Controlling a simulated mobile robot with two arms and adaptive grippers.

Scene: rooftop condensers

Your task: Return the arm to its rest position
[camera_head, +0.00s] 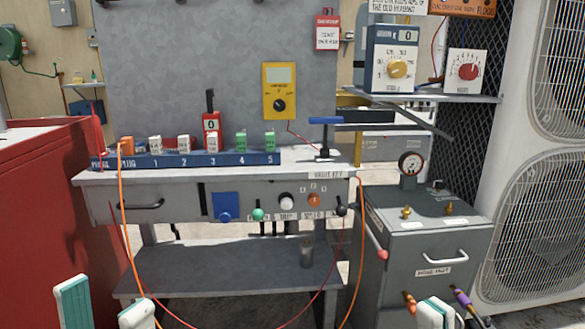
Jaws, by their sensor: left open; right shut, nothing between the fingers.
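My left gripper (105,308) shows at the bottom left edge, with white and teal fingertips spread apart. It is open and empty, in front of and below the workbench (150,178). My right gripper (437,313) shows at the bottom right, in front of the grey cabinet (420,245). Its fingers are together with nothing visible between them. Only the fingertips of both grippers are in view; the arms behind them are out of frame.
A blue numbered rack (220,160) with several plugs and a blue-handled valve key (325,135) stand on the bench. An orange cable (124,225) hangs down in front. A red cabinet (50,220) stands left, condenser units (540,200) right. The lower shelf (230,275) is mostly clear.

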